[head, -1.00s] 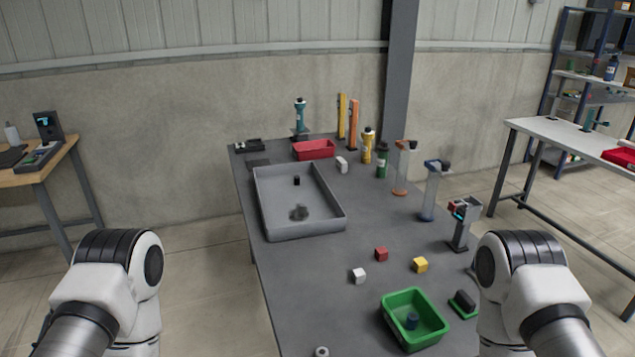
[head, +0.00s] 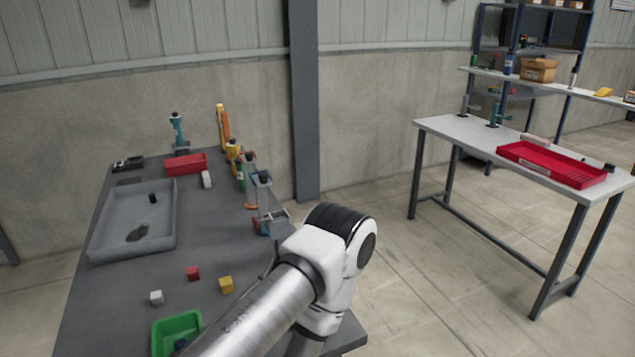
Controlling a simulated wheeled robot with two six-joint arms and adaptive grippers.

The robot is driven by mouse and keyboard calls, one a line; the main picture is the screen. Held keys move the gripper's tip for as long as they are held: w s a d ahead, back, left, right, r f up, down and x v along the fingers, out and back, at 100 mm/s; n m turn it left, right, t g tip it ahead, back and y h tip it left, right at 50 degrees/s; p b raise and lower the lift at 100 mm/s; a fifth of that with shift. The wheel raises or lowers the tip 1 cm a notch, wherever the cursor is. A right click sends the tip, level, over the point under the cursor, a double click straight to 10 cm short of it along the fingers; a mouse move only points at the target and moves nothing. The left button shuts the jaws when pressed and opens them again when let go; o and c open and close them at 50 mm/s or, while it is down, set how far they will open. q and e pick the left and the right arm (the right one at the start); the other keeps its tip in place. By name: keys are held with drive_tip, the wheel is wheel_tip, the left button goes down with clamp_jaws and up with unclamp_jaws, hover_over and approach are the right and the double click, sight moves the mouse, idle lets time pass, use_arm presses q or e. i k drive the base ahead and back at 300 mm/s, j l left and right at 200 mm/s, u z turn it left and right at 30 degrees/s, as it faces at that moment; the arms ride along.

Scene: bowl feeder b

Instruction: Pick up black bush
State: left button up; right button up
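A small black cylinder (head: 153,198), which looks like the black bush, stands upright in the back right part of the grey tray (head: 95,254). The tray is on the dark grey table at the left. One of my arms crosses the lower middle of the view, to the right of the tray and well apart from it. I cannot tell for certain which arm it is. No gripper shows in the view, and neither fingertips nor a held object can be seen.
A red cube (head: 193,273), a white cube (head: 156,297) and a yellow cube (head: 226,285) lie before the tray. A green bin (head: 177,328) is at the front. A red bin (head: 186,164) and bottles stand behind. A white table (head: 437,124) with a red tray (head: 553,165) is at right.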

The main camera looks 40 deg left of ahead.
sight(152, 197)
drive_tip(key=i+l+z, duration=0.2)
drive_tip(key=i, duration=0.2)
drive_tip(key=i+l+z, duration=0.25)
drive_tip(key=i, duration=0.2)
drive_tip(key=i+l+z, duration=0.2)
drive_tip(key=i, duration=0.2)
drive_tip(key=i+j+u, duration=0.15)
drive_tip(key=i+u, duration=0.25)
drive_tip(key=i+j+u, duration=0.1)
drive_tip(key=i+u, duration=0.55)
drive_tip(key=u, duration=0.15)
drive_tip(key=i+l+u, duration=0.2)
drive_tip(key=u, duration=0.25)
drive_tip(key=i+j+u, duration=0.2)
drive_tip(key=i+u, duration=0.6)
drive_tip(key=i+l+u, duration=0.1)
drive_tip(key=i+u, duration=0.35)
drive_tip(key=i, duration=0.15)
drive_tip(key=i+l+u, duration=0.25)
drive_tip(key=i+u, duration=0.15)
drive_tip(key=i+l+u, duration=0.8)
drive_tip(key=k+l, duration=0.05)
drive_tip(key=l, duration=0.05)
